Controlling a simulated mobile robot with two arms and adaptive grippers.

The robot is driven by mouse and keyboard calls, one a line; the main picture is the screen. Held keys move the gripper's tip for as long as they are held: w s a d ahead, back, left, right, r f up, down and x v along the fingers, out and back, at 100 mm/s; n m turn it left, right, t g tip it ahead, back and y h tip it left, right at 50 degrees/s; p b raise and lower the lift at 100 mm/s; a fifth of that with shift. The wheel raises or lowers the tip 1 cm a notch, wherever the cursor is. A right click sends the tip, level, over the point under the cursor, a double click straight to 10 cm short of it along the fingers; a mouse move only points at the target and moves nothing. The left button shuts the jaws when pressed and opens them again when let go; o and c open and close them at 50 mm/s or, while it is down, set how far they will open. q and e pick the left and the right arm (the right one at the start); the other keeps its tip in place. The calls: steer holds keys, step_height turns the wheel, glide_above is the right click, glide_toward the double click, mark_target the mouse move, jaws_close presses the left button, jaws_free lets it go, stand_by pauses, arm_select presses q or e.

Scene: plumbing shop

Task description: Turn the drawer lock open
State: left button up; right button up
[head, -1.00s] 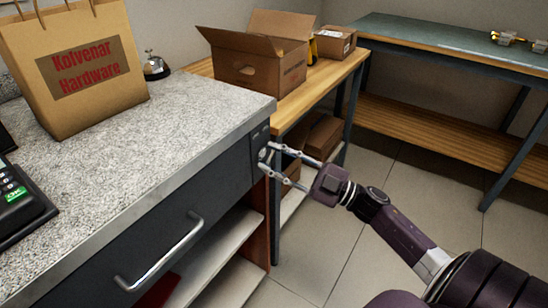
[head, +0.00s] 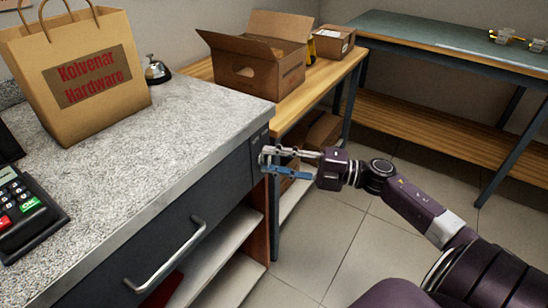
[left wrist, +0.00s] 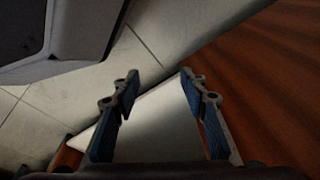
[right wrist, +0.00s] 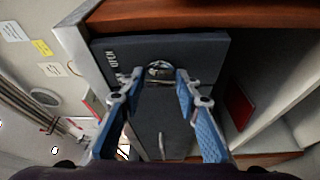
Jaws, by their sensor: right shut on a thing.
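The drawer (head: 160,230) is a dark grey front with a silver bar handle (head: 165,258), under a speckled stone counter. Its lock (right wrist: 160,70) is a small round metal piece in the right wrist view, near the end of the front, beside faint lettering. My right gripper (head: 266,160) is at the right end of the drawer front in the head view, shut on the lock. Its fingertips (right wrist: 155,77) sit on both sides of the lock and hide part of it. My left gripper (left wrist: 162,80) shows only in the left wrist view, open and empty above a pale surface.
On the counter (head: 190,120) stand a paper bag (head: 100,105), a bell (head: 157,70) and a card terminal (head: 20,210). Open shelves (head: 215,255) lie below the drawer. A wooden table (head: 300,105) with cardboard boxes stands close behind my right gripper. The tiled floor (head: 345,240) is clear.

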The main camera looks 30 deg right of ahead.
arm_select(q)
steer(key=shift+s+f, duration=0.4)
steer(key=shift+f, duration=0.1)
arm_select(e)
steer(key=shift+n, duration=0.3)
steer(key=o, duration=1.2)
steer(key=shift+c, duration=0.2)
steer(key=shift+s, duration=0.1)
steer(key=v, duration=1.2)
